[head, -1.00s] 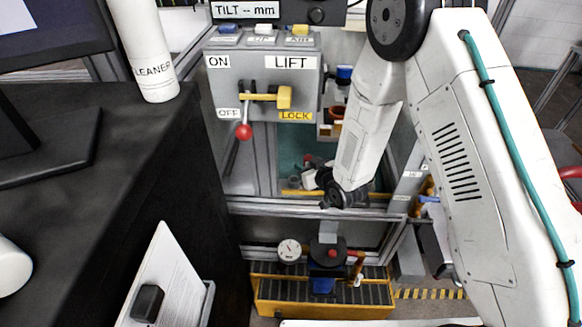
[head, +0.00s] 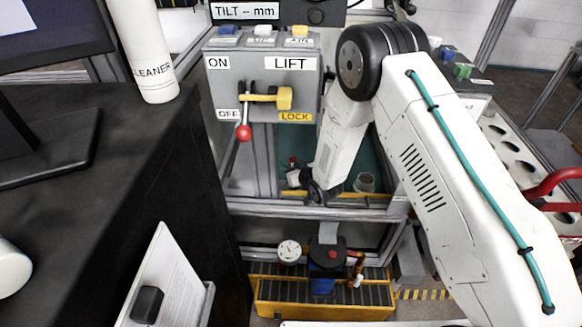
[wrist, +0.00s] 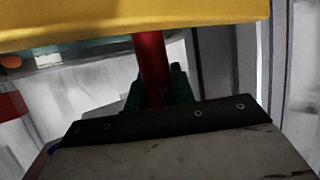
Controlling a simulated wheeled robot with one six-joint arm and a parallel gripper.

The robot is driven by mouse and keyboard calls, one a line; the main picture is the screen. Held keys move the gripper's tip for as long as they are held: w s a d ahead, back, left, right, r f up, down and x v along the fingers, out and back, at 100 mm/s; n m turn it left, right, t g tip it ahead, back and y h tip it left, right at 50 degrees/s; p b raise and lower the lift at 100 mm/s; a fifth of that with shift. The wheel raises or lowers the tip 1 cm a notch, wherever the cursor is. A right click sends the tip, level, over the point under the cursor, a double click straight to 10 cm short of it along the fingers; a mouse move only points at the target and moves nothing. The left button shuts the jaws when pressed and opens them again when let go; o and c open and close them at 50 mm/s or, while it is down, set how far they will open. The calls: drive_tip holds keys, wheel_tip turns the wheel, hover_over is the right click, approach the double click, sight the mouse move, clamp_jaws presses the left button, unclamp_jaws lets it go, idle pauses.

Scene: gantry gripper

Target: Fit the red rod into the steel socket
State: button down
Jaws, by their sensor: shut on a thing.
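The red rod (wrist: 152,62) stands between the green jaw pads of my gripper (wrist: 157,90) in the wrist view. Its upper part passes behind a yellow bar. In the head view my gripper (head: 296,177) is low inside the frame, partly hidden by my arm, with a bit of red showing above it. A round grey, open-topped metal piece, which looks like the steel socket (head: 364,182), stands on the teal floor to the right of my gripper, clearly apart from it. The rod's lower end is hidden.
A metal crossbar (head: 290,211) runs in front of my gripper, with a yellow strip (head: 350,196) behind it. A grey lift box (head: 264,85) with a red-knobbed lever (head: 243,132) stands above left. A dial gauge (head: 289,251) and a yellow-edged tray (head: 325,309) sit below.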

drive_tip(key=c, duration=1.5)
unclamp_jaws()
drive_tip(key=shift+o, duration=0.2)
drive_tip(key=v, duration=1.2)
drive_tip(key=s+d+r+m+g+h, duration=0.25)
drive_tip(key=d+r, duration=0.45)
drive_tip(key=r, duration=0.4)
drive_tip(key=s+d+r+m+g+h, duration=0.1)
drive_tip(key=s+d+r+h, duration=0.15)
drive_tip(key=d+r, duration=0.65)
drive_tip(key=s+d+r+m+g, duration=0.1)
drive_tip(key=s+r, duration=0.4)
drive_tip(key=s, duration=0.5)
drive_tip(key=s+d+r+m+g+h, duration=0.1)
drive_tip(key=s+d+r+g, duration=0.2)
drive_tip(key=s, duration=0.7)
drive_tip(key=s+d+r+m+g+h, duration=0.1)
drive_tip(key=s+d+r+g, duration=0.1)
drive_tip(key=s+r, duration=0.5)
drive_tip(key=s, duration=0.4)
drive_tip(key=shift+d+r+g, duration=0.25)
drive_tip(key=shift+r+g, duration=0.1)
